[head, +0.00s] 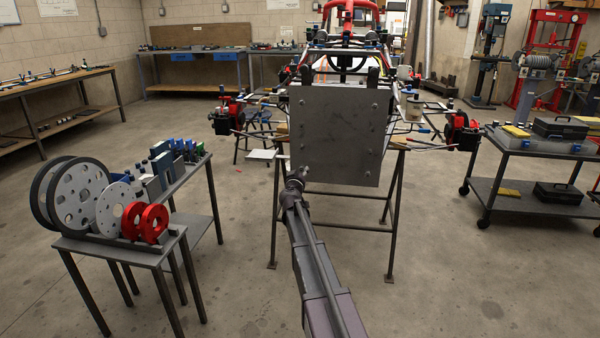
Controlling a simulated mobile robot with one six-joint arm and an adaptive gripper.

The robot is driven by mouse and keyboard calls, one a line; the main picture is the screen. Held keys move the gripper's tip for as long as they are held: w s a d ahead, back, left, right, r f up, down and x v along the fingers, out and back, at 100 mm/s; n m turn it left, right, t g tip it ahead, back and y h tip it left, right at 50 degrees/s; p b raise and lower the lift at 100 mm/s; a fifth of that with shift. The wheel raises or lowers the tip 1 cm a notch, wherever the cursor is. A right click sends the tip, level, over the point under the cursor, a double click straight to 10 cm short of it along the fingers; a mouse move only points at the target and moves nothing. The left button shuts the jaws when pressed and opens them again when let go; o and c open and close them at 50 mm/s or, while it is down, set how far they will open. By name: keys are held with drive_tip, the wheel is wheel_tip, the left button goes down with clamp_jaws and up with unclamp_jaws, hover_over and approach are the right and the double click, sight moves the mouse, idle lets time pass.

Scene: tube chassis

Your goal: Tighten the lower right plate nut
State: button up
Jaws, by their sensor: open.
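The square grey plate (338,137) stands upright on the front of the tube chassis. Small nuts show near its corners, one of them the lower right nut (367,178). My gripper (296,181) is at the plate's lower left corner in the picture, apart from the lower right nut. It is open. Its fingertips are small and dark here, and I cannot tell whether they touch the plate or are around a nut there. The gripper and wrist partly cover that corner.
The chassis rests on metal trestles (275,225). A table with discs and red rings (150,222) stands at the left. A dark cart with toolboxes (540,150) stands at the right.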

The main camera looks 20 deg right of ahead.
drive_tip(key=v, duration=1)
drive_tip(key=shift+s+a, duration=0.25)
idle(1.0)
drive_tip(key=s+a+f+m+g+y, duration=0.1)
drive_tip(key=s+a+f+g, duration=0.2)
drive_tip(key=s+f+g, duration=0.4)
drive_tip(key=s+a+f+m+g+y, duration=0.25)
drive_tip(key=s+f, duration=0.35)
drive_tip(key=s, duration=0.4)
drive_tip(key=s+a+f+n+g+y, duration=0.2)
drive_tip(key=s+a+y, duration=0.1)
drive_tip(key=s+a, duration=0.4)
drive_tip(key=s+a+f+n+g+y, duration=0.3)
drive_tip(key=s+a, duration=0.4)
drive_tip(key=a, duration=0.1)
drive_tip(key=shift+s+a+f, duration=0.2)
drive_tip(key=shift+a+f, duration=0.1)
drive_tip(key=shift+a, duration=0.05)
drive_tip(key=shift+g+y, duration=0.25)
